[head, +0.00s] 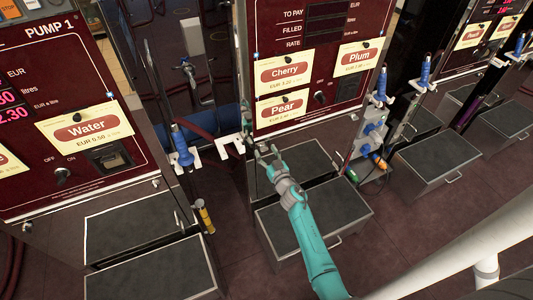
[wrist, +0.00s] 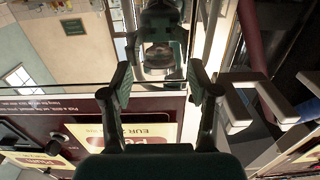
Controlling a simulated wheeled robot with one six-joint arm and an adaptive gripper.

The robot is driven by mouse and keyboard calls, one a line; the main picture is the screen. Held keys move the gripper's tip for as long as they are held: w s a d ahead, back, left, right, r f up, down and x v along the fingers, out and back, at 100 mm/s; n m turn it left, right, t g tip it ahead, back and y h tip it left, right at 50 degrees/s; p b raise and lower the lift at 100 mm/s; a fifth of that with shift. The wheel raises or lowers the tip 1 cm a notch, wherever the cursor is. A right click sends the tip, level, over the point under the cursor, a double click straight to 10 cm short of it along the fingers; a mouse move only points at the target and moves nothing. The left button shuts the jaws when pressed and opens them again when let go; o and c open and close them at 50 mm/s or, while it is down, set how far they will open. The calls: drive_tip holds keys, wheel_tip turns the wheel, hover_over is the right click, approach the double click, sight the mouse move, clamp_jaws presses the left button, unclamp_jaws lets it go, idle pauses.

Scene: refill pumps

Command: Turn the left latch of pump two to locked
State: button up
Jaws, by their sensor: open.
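Pump two, the dark red middle pump (head: 300,25), carries Cherry, Plum and Pear labels; its own number is out of view. My gripper (head: 268,150) is open and empty, close to the pump's lower left front, just below the Pear label. In the wrist view the two fingers (wrist: 160,82) stand apart. Beyond the gap is a shiny metal fitting with a rounded part (wrist: 158,58), framed by dark green parts. I cannot tell whether it is the left latch or how it is turned. No contact with the fingers shows.
A white holder bracket (head: 230,141) sticks out left of the gripper; it also shows in the wrist view (wrist: 262,95). A grey-topped box (head: 315,215) stands under my arm. Pump one (head: 45,130) is at left. A blue nozzle (head: 382,85) hangs at right.

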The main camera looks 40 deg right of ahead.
clamp_jaws()
drive_tip(key=shift+n, duration=0.3)
drive_tip(key=n, duration=0.3)
drive_tip(key=shift+a+n, duration=0.1)
drive_tip(key=shift+n, duration=0.2)
drive_tip(key=n, duration=0.4)
drive_tip(key=shift+n, duration=0.3)
drive_tip(key=shift+a+f+n, duration=0.1)
drive_tip(key=shift+n, duration=2.15)
drive_tip(key=shift+a+f+n, duration=0.1)
drive_tip(key=shift+n, duration=2.15)
